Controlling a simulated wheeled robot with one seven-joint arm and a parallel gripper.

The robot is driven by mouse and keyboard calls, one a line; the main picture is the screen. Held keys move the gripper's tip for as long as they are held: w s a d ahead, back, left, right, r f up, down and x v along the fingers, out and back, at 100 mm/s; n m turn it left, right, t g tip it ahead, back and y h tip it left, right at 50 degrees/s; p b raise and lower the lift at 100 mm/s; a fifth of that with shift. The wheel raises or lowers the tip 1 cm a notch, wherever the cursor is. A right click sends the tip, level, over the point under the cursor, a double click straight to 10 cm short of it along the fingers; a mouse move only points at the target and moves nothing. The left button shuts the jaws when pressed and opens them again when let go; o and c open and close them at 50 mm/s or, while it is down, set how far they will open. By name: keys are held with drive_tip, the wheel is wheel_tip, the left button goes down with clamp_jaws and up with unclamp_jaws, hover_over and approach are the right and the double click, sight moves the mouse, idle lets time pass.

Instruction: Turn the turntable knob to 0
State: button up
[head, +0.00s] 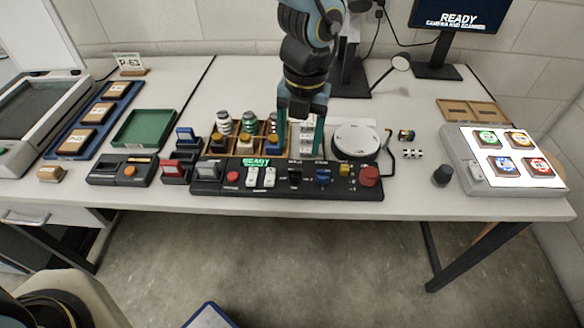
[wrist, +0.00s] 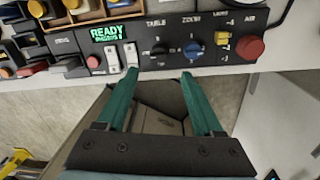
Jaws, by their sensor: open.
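The turntable knob is the black knob under the label TABLE on the dark control panel; it shows in the wrist view (wrist: 158,51) and in the head view (head: 295,176). I cannot read its pointer or scale clearly. My gripper (head: 301,152) is open and empty above the panel. In the wrist view its two green fingertips (wrist: 160,73) are apart, with the black knob lying just beyond the gap between them. Nothing is between the fingers. The round white turntable (head: 356,140) stands behind the panel, right of my gripper.
The blue knob (wrist: 193,50) is close right of the black knob. White rocker switches (wrist: 122,57) are on its left, and a red button (wrist: 249,47) is at the panel's right end. A wooden rack (head: 238,146) with several spools stands behind the panel.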

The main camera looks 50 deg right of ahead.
sight(296, 170)
drive_tip(key=f, duration=0.6)
drive_tip(key=f+p, duration=0.1)
drive_tip(key=f, duration=0.2)
drive_tip(key=shift+w+a, duration=0.15)
drive_tip(key=shift+w, duration=0.15)
clamp_jaws()
